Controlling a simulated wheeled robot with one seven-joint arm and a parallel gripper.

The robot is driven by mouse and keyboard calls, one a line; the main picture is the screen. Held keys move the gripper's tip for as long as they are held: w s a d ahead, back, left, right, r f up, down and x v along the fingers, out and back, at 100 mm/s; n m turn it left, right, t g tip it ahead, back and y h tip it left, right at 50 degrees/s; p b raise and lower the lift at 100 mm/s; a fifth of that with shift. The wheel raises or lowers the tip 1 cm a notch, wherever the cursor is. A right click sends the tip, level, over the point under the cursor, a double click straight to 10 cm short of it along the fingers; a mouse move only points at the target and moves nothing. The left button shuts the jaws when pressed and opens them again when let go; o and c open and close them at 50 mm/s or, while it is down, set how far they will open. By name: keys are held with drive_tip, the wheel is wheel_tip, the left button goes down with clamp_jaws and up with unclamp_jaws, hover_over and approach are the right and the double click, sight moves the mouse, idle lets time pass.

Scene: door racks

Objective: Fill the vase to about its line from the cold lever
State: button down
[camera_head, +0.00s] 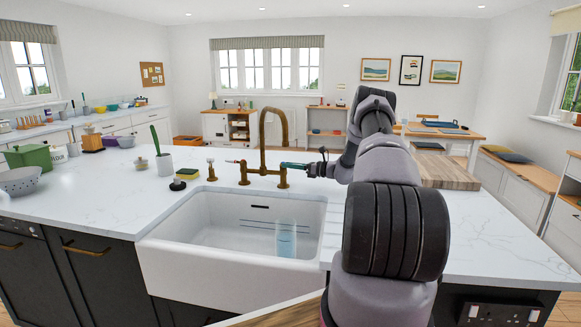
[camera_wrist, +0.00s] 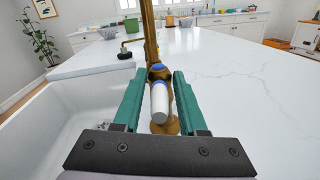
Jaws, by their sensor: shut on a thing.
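The vase (camera_head: 286,241), clear and bluish, stands upright in the white sink (camera_head: 215,225), right of its middle. Its fill line and water level are too faint to tell. The brass tap (camera_head: 263,140) arches behind the sink; I can make out no stream from it. My gripper (camera_head: 296,166) reaches in from the right at the tap's right side. In the wrist view, its teal fingers (camera_wrist: 158,100) are shut on the cold lever (camera_wrist: 159,103), which has a white handle and a blue ring. The other lever (camera_head: 238,162), with a red mark, stands left of the spout.
A sponge (camera_head: 187,174), a black-topped stopper (camera_head: 178,185) and a pot with a green brush (camera_head: 164,163) stand left of the tap. A wooden board (camera_head: 445,172) lies at the right. The marble worktop (camera_head: 110,200) is clear at the front left.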

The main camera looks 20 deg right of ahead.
drive_tip(key=shift+s+a+m+t+h, duration=0.1)
drive_tip(key=shift+s+m+t+h, duration=0.05)
drive_tip(key=shift+m+t+h, duration=0.5)
drive_tip(key=c, duration=0.8)
unclamp_jaws()
drive_tip(key=shift+o, duration=0.2)
drive_tip(key=v, duration=1)
drive_tip(key=shift+s+d, duration=0.25)
drive_tip(key=shift+s, duration=0.05)
